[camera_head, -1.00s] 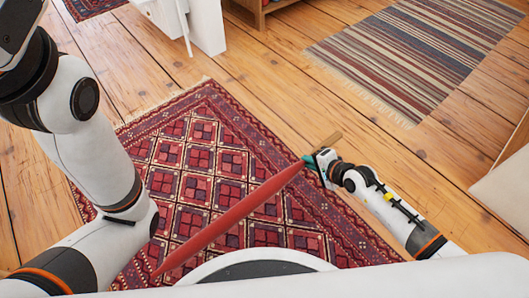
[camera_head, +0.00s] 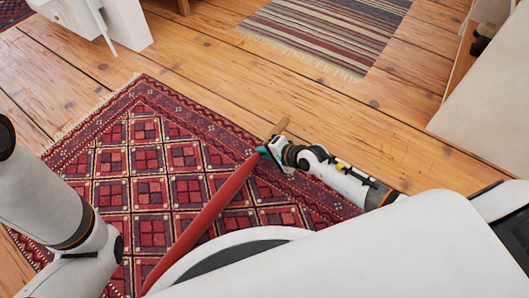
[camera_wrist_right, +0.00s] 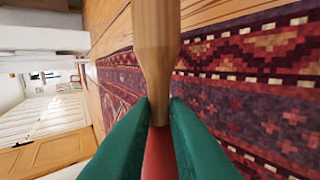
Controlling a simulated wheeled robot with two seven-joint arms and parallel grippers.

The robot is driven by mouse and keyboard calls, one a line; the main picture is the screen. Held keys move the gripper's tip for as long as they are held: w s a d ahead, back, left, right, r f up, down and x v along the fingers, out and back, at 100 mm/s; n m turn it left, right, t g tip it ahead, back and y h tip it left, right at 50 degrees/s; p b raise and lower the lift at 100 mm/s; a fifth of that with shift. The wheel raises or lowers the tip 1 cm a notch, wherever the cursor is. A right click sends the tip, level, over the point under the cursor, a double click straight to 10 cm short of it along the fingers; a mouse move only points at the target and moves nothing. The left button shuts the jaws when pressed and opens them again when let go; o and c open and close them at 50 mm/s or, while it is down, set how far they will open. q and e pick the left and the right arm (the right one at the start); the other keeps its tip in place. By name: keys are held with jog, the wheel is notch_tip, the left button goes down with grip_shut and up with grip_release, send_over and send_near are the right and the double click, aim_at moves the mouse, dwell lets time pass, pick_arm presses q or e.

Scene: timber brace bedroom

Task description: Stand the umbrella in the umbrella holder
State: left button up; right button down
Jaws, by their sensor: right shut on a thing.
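The red umbrella (camera_head: 212,207) with a wooden handle (camera_head: 279,127) is in my right gripper (camera_head: 268,153). The gripper is shut on it just below the handle, and the red end slopes down toward the lower left over the rug. In the right wrist view, the green fingers of the right gripper (camera_wrist_right: 158,125) close on both sides of the umbrella where the wooden handle (camera_wrist_right: 156,55) meets the red cloth (camera_wrist_right: 160,155). The umbrella's far tip is partly hidden behind my body. My left arm is at the left edge, but its gripper is out of view. No umbrella holder is recognisable.
A red patterned rug (camera_head: 135,150) lies on the wooden floor (camera_head: 200,60). A striped rug (camera_head: 330,30) lies farther back. A white piece of furniture (camera_head: 125,22) stands at the top left. A pale furniture piece (camera_head: 490,110) stands at the right. Floor between the rugs is clear.

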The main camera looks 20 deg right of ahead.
jog(key=shift+f+b, duration=0.45)
jog(key=shift+f, duration=0.1)
jog(key=c, duration=1.4)
grip_release()
